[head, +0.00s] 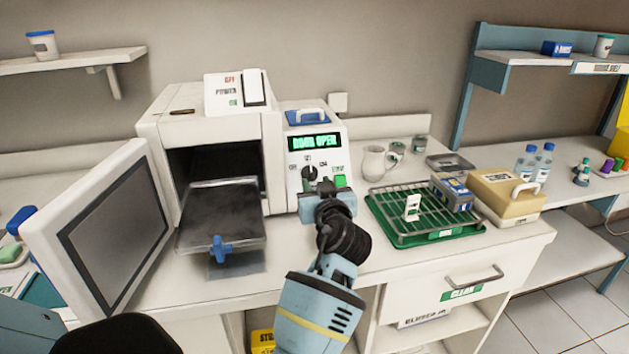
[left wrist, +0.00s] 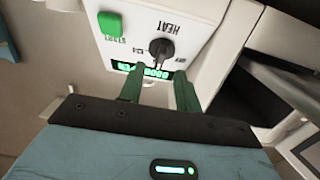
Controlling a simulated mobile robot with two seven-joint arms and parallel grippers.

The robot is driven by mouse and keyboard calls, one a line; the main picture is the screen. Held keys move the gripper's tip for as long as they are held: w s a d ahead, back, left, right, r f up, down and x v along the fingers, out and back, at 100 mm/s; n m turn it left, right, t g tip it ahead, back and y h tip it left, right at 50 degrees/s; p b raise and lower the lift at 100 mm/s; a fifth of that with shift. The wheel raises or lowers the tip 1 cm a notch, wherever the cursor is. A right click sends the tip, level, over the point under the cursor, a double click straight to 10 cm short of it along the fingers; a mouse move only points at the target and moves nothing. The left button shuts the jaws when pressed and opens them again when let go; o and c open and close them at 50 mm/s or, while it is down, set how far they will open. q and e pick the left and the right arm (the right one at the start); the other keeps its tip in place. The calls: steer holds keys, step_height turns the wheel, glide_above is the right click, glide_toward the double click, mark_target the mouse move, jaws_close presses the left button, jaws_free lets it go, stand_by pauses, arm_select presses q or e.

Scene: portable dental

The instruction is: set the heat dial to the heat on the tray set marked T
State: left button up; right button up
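The dark heat dial (head: 309,173) is on the white front panel of the sterilizer (head: 205,120), below a display reading DOOR OPEN. In the left wrist view, the dial (left wrist: 160,48) shows upside down under the word HEAT, beside a green start button (left wrist: 110,23). My left gripper (left wrist: 160,82) is open and empty, with its green fingers on either side of the dial's line; I cannot tell whether they touch it. In the head view my left gripper (head: 318,195) is just below the dial. A white tag (head: 412,207) stands on a green rack tray; no T is readable. My right gripper is not in view.
The sterilizer door (head: 115,230) stands open at left, and a metal tray (head: 222,215) with a blue handle sticks out of the chamber. The green rack tray (head: 400,238), a blue box (head: 452,192) and a tan case (head: 507,194) fill the counter at right.

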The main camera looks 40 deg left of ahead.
arm_select(q)
steer(key=shift+v, duration=1.9)
steer(key=shift+f, duration=0.1)
